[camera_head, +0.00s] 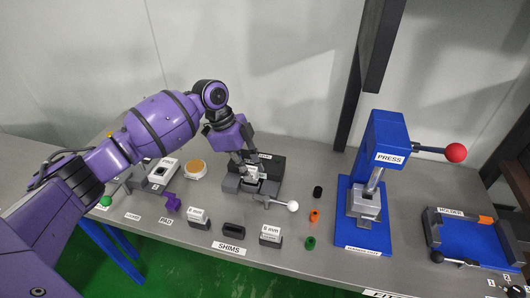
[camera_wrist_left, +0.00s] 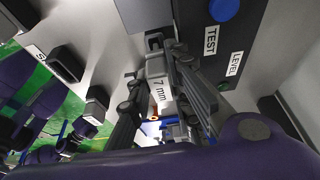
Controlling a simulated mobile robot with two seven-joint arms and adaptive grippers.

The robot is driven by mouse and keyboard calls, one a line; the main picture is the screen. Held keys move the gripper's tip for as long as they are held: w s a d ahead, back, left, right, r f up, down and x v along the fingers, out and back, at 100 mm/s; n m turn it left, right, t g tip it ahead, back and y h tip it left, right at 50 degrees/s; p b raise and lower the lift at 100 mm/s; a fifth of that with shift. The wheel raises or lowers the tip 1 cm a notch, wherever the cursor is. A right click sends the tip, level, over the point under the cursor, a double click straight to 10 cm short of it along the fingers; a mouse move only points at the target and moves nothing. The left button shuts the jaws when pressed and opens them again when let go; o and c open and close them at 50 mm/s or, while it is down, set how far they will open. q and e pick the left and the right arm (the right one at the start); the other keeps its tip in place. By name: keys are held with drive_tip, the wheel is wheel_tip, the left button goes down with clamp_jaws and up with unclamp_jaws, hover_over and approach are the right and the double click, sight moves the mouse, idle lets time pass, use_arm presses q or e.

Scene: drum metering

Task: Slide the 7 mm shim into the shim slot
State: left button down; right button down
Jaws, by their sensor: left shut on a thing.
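My left gripper (camera_head: 250,172) is shut on the 7 mm shim, a light block marked "7 mm" (camera_wrist_left: 161,92) in the left wrist view. The gripper points down over a grey fixture (camera_head: 232,184) with a lever ending in a white ball (camera_head: 292,206). In the left wrist view a small dark opening in grey metal (camera_wrist_left: 154,42) lies just beyond the shim's far end. I cannot tell whether the shim's tip is inside it or only near it. The fingers hide much of the fixture in the head view. My right gripper is not in view.
A black box labelled TEST and LEVEL (camera_wrist_left: 229,45) stands close behind the fixture. In front are two labelled shim blocks (camera_head: 198,217) (camera_head: 270,235) with an empty-looking black holder (camera_head: 233,229) between. A blue press (camera_head: 386,145) and a blue holder tray (camera_head: 470,238) stand to the right.

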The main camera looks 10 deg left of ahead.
use_arm(q)
drive_tip(key=shift+s+f+b, duration=0.1)
drive_tip(key=shift+f+b, duration=0.25)
drive_tip(key=shift+f, duration=0.85)
drive_tip(key=c, duration=1.5)
unclamp_jaws()
drive_tip(key=shift+c, duration=0.2)
drive_tip(key=shift+a+r, duration=0.15)
drive_tip(key=shift+r, duration=0.3)
drive_tip(key=v, duration=0.7)
drive_tip(key=shift+r, duration=0.1)
